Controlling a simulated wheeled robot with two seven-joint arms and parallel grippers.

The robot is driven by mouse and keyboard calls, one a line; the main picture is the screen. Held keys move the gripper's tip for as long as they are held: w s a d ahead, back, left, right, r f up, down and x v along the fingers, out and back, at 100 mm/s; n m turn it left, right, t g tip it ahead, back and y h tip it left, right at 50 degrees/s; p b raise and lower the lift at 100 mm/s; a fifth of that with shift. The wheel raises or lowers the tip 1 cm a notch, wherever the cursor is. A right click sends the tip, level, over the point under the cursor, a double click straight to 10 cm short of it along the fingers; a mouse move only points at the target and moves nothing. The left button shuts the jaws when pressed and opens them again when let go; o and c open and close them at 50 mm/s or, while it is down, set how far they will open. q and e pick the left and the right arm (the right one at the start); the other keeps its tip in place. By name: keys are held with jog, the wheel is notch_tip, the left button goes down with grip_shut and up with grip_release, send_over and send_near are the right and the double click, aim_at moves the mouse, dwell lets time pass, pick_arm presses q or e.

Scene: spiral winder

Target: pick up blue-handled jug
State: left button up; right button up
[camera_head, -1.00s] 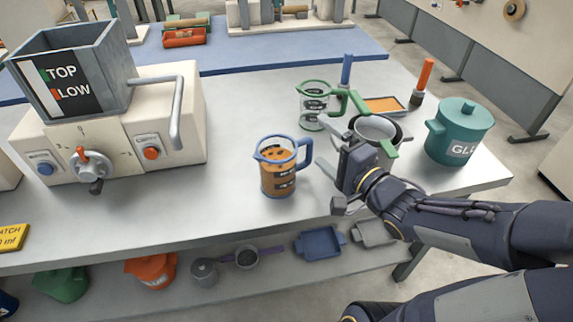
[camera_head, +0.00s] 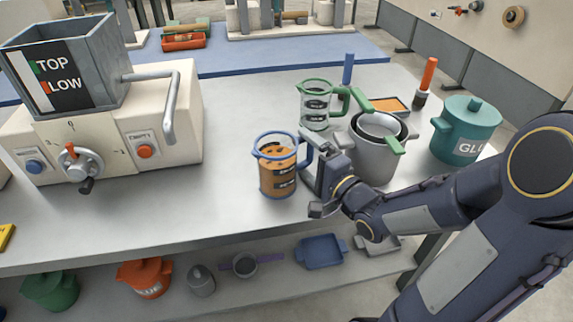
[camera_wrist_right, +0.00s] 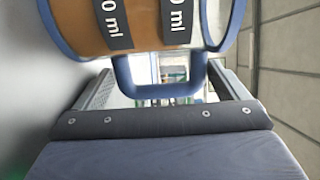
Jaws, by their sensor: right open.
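The blue-handled jug (camera_head: 277,177), clear with a blue rim and brown contents, stands upright on the grey table. My right gripper (camera_head: 313,163) is at its right side, at handle height, with its jaws open. In the right wrist view the blue handle (camera_wrist_right: 122,78) lies between the two spread fingers (camera_wrist_right: 160,88), with a gap to each finger. The jug body (camera_wrist_right: 130,22) fills the top of that view. In the head view the gripper partly hides the handle. My left gripper is not in view.
A green-handled jug (camera_head: 316,105) stands behind the gripper. A grey pot (camera_head: 376,158) with green handles is close right of it, and a teal lidded pot (camera_head: 466,128) is farther right. A hopper machine (camera_head: 110,130) stands left. The table front-left of the jug is clear.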

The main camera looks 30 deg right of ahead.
jog(key=shift+w+a, duration=0.15)
jog(key=shift+w, duration=0.7)
jog(key=shift+c, duration=0.2)
jog(key=c, duration=1.2)
jog(key=shift+r, duration=0.1)
